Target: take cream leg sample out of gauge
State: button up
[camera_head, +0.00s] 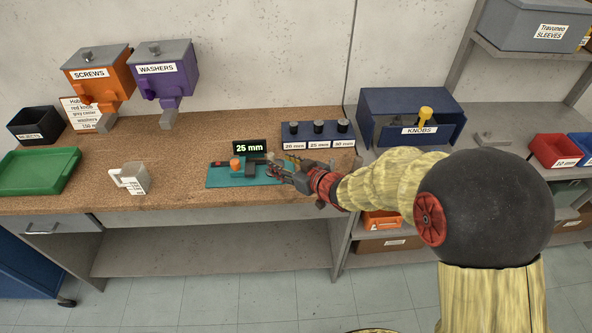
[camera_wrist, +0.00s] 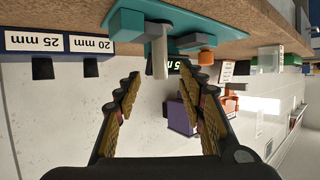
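The gauge (camera_head: 222,177) is a teal plate on the brown bench with dark blocks and an orange knob (camera_head: 236,163). Its black display (camera_head: 249,146) reads 25 mm. The cream leg sample (camera_wrist: 159,58) sticks out between these blocks. My gripper (camera_wrist: 166,77) is open, its fingertips on either side of the sample's free end, with gaps showing. In the head view my gripper (camera_head: 274,168) is at the gauge's right end and hides part of it.
A blue rack (camera_head: 318,135) with labelled black pegs stands close behind my gripper. A pale labelled container (camera_head: 133,177), a green tray (camera_head: 38,172) and a black bin (camera_head: 35,124) are on the left. A blue KNOBS bin (camera_head: 375,120) is on the right. Bench between container and gauge is clear.

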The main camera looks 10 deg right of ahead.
aim_at(273, 159)
jog(key=b+x, duration=0.2)
jog(key=x, duration=0.5)
jog(key=shift+s, duration=0.1)
jog(key=shift+c, duration=0.4)
grip_shut()
dwell(0.6)
